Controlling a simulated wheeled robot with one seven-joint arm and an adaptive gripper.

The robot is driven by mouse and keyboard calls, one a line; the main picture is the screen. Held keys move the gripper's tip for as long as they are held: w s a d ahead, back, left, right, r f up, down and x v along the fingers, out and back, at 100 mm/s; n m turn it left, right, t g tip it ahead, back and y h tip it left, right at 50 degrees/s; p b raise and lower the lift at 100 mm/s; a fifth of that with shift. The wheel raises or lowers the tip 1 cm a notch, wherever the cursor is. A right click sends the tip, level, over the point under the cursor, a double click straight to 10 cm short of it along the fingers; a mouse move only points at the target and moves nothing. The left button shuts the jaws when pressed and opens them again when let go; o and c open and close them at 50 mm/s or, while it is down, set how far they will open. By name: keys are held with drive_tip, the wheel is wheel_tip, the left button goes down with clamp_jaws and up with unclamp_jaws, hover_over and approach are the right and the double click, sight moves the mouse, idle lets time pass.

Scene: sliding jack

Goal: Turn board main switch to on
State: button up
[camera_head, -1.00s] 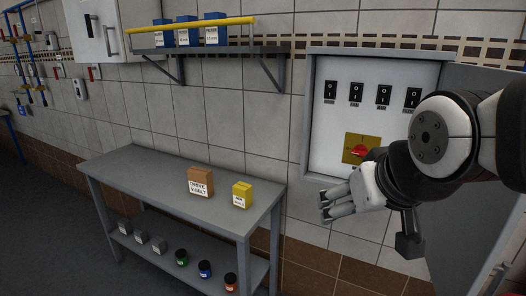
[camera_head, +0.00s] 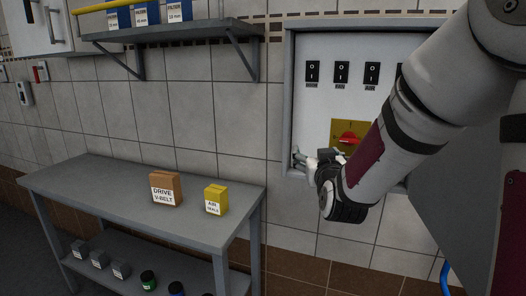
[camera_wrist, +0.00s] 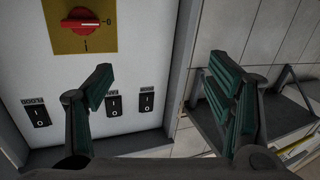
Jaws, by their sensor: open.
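The main switch is a red rotary knob (camera_head: 348,139) on a yellow plate (camera_head: 337,127) in the white board. My forearm partly covers the plate in the head view. In the wrist view the knob (camera_wrist: 84,20) is at the upper left, its handle roughly level and its white mark toward the "0" at its right; an "I" shows below it. My gripper (camera_wrist: 165,92) is open and empty. One finger is just below the plate in the wrist view, and the other is beyond the board's frame. In the head view my gripper (camera_head: 306,160) is at the board's lower left, apart from the knob.
Black rocker switches (camera_head: 342,73) line the board above the knob. The board's frame (camera_head: 287,100) stands out at its left. An open grey door (camera_head: 450,200) is at the right. A wall shelf (camera_head: 190,38) and a workbench (camera_head: 95,190) with boxes are at the left.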

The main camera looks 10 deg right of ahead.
drive_tip(key=w+d+f+m+t+h+b, duration=0.1)
drive_tip(key=w+d+f+m+h+b, duration=0.15)
drive_tip(key=d+f, duration=0.25)
drive_tip(key=m+h+b, duration=0.3)
drive_tip(key=h, duration=0.3)
approach(349, 143)
drive_tip(key=shift+n+t+y, duration=0.25)
drive_tip(key=shift+t, duration=0.15)
drive_tip(key=p+x, duration=0.1)
drive_tip(key=x, duration=0.8)
drive_tip(key=shift+w+d, duration=0.3)
drive_tip(key=shift+d, duration=0.05)
drive_tip(key=c, duration=1.2)
